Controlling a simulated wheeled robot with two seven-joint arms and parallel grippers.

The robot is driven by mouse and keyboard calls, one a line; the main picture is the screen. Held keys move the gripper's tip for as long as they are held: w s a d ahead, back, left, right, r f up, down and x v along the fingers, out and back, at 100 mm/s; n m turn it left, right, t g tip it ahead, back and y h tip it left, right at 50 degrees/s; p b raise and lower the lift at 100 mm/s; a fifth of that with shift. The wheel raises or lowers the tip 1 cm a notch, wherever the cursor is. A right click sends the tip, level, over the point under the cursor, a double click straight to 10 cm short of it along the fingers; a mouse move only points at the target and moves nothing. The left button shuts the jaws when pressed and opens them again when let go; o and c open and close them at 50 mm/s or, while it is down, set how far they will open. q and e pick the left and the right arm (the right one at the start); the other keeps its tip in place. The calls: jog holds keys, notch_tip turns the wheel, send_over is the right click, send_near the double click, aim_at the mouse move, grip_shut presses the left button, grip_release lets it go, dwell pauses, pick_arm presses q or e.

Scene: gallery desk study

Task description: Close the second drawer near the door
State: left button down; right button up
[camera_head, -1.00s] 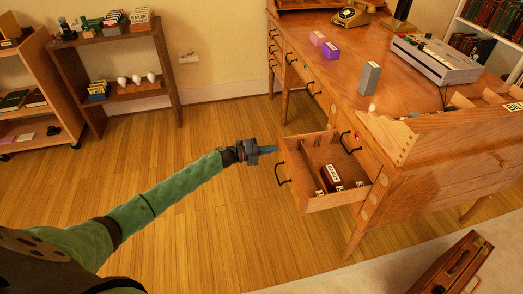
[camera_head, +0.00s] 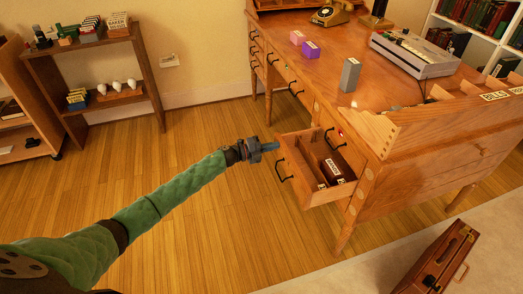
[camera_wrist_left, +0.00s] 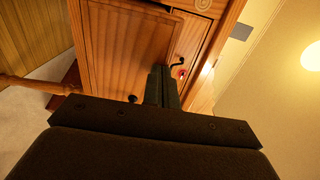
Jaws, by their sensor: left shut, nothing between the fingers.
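The open drawer (camera_head: 318,198) sticks out from the near end of the wooden desk (camera_head: 375,75). It has a dark handle (camera_head: 284,168) on its front and holds a dark box with a white label (camera_head: 333,168) between dividers. My left gripper (camera_head: 272,146) is shut and empty, with its fingertips at the upper far corner of the drawer front. In the left wrist view the shut fingers (camera_wrist_left: 162,85) lie in front of the wooden drawer front (camera_wrist_left: 125,55); contact is hard to tell. My right gripper is not in view.
A brown case (camera_head: 440,258) stands on the pale rug at the lower right. Shelves (camera_head: 95,75) line the left wall. The wooden floor between is clear.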

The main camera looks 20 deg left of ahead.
pick_arm(q)
jog(key=b+x, duration=0.4)
jog(key=x, duration=1.5)
jog(key=shift+w+d, duration=0.45)
jog(key=shift+d, duration=0.05)
jog(key=shift+r, duration=0.15)
jog(key=shift+d+r, duration=0.1)
jog(key=shift+r, duration=0.05)
